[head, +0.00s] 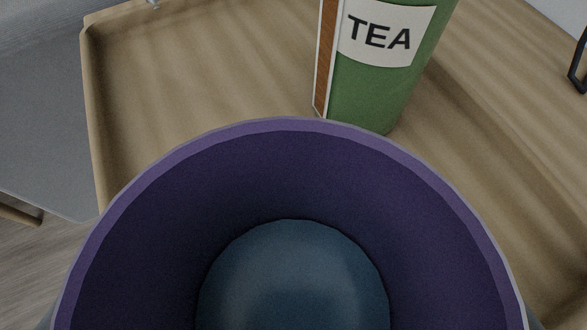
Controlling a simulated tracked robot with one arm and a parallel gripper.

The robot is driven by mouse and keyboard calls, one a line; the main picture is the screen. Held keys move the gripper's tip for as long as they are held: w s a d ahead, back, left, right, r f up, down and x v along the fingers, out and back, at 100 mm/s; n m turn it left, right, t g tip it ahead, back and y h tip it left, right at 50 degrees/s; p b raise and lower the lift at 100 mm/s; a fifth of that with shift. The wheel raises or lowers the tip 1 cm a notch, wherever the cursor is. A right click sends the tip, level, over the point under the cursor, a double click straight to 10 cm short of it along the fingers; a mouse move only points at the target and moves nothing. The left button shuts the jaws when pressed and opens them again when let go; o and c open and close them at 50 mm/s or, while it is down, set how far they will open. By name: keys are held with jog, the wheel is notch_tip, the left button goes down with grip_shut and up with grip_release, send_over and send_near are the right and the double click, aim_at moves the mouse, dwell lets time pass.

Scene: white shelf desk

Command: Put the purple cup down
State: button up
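The purple cup (290,175) fills the lower middle of the head view, very close to the camera. I look down into its open mouth. Its inner wall is dark purple and its round bottom (295,275) is blue. The lower part of the rim is cut off by the frame edge. The fingers of my gripper cannot be made out, so their hold on the cup does not show. The cup's base is hidden, so I cannot tell whether it touches the surface below.
A wooden tray-like surface with a raised edge (91,110) lies beyond the cup. A green tin labelled TEA (375,100) stands on it just behind the cup's rim, with a brown, white-edged flat thing (327,55) at its left. Bare wood (200,80) shows left of the tin.

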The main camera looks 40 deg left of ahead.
aim_at(291, 245)
jog(key=shift+w+a, duration=0.2)
jog(key=shift+a, duration=0.05)
notch_tip(291, 245, down, 4)
jog(key=shift+r+b, duration=0.2)
jog(key=shift+b, duration=0.75)
jog(key=shift+r, duration=0.1)
jog(key=o, duration=1.1)
jog(key=p+v, duration=0.2)
jog(key=v, duration=1)
jog(key=shift+s+p, duration=0.1)
jog(key=shift+p, duration=0.3)
jog(key=shift+d, duration=0.1)
